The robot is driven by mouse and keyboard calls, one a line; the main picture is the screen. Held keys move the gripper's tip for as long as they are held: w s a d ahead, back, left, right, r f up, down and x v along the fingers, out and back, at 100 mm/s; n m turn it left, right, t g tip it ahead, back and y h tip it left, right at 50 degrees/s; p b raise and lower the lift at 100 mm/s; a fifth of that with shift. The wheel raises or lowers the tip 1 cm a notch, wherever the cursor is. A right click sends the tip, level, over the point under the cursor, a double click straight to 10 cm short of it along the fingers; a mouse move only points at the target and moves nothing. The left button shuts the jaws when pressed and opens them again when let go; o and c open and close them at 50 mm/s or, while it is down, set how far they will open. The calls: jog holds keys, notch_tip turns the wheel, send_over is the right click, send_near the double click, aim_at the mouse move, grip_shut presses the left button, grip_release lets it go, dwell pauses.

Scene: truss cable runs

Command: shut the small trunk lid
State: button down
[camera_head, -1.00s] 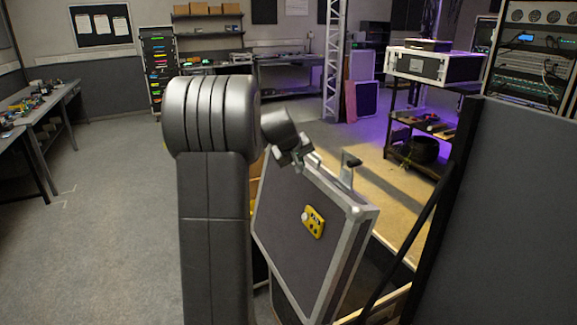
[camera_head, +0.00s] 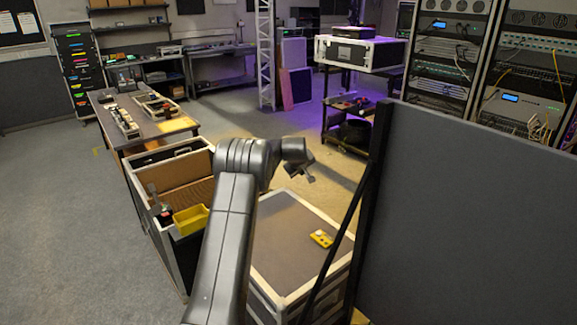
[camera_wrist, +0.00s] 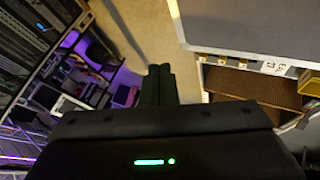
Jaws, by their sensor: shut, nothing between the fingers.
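The small trunk's lid (camera_head: 285,240) is dark grey with pale metal edges and has a yellow piece (camera_head: 321,239) on its top. It lies about level over the trunk body (camera_head: 262,303). My arm hides its left side, so I cannot tell whether the seam is fully closed there. My gripper (camera_head: 310,175) is above and beyond the lid's far edge, apart from it. In the wrist view my gripper's fingers (camera_wrist: 158,82) are together, with nothing between them.
A larger open case (camera_head: 172,180) with brown lining and a yellow tray (camera_head: 190,219) stands left of the trunk. A workbench (camera_head: 145,118) is behind it. A dark upright panel (camera_head: 470,215) blocks the right. Floor beyond the trunk is clear.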

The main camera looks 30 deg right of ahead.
jog(key=shift+w+d+f, duration=0.15)
jog(key=shift+d+f, duration=1.9)
jog(key=shift+d, duration=0.1)
jog(key=b+v, duration=0.4)
jog(key=v, duration=0.9)
jog(key=shift+a+r, duration=0.2)
jog(key=shift+r, duration=0.15)
jog(key=shift+d+f, duration=0.1)
jog(key=p+x, duration=0.4)
jog(key=x, duration=0.9)
jog(key=shift+f, duration=0.25)
jog(key=shift+d, duration=0.1)
jog(key=shift+r, duration=0.1)
